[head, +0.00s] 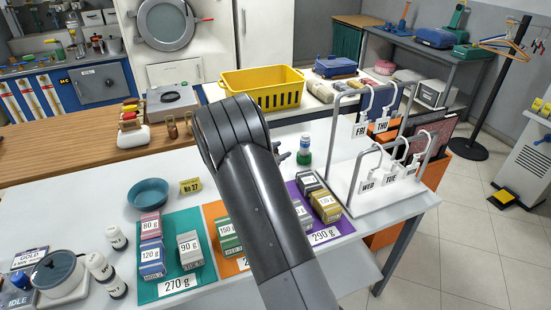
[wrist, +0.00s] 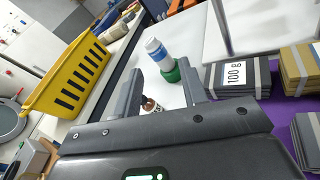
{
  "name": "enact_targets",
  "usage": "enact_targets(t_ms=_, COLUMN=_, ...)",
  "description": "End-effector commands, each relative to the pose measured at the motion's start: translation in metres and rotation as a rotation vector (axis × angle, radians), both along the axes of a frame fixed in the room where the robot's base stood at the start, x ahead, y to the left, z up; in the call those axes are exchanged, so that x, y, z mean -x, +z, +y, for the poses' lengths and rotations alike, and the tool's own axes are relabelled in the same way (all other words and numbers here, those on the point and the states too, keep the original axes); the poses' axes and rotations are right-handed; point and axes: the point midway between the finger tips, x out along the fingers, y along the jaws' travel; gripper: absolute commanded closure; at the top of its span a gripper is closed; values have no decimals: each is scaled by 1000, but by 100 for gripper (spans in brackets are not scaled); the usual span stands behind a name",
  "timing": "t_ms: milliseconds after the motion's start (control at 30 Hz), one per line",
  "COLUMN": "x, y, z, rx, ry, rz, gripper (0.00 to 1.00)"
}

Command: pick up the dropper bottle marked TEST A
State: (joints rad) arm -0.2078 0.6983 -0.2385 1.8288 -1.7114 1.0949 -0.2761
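In the wrist view my gripper (wrist: 158,88) is open, its two fingers spread apart. A small brown bottle (wrist: 152,104) with a pale label shows low between the fingers, partly hidden by the gripper body; its marking is not readable. A white bottle with a blue band and green base (wrist: 158,54) stands just beyond the fingers; it also shows in the head view (head: 304,150), right of my arm. In the head view my arm hides most of the gripper. Two brown bottles (head: 172,127) (head: 188,123) stand left of my arm. I cannot read TEST A on any bottle.
Labelled weight blocks (head: 190,249) stand on teal, orange and purple mats. A white hook rack (head: 385,190) is at the right. A yellow crate (head: 262,88) stands behind. A blue bowl (head: 148,193) and white bottles (head: 101,268) are at the left.

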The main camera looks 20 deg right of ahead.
Motion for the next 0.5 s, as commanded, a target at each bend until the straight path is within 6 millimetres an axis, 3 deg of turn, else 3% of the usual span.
enact_targets(t_ms=33, x=-13, y=-16, z=3, rx=51, ry=41, rz=38, gripper=61)
enact_targets(t_ms=233, x=-52, y=-59, z=20, rx=221, ry=196, rz=147, gripper=61)
enact_targets(t_ms=500, x=-73, y=-81, z=25, rx=303, ry=272, rz=194, gripper=61)
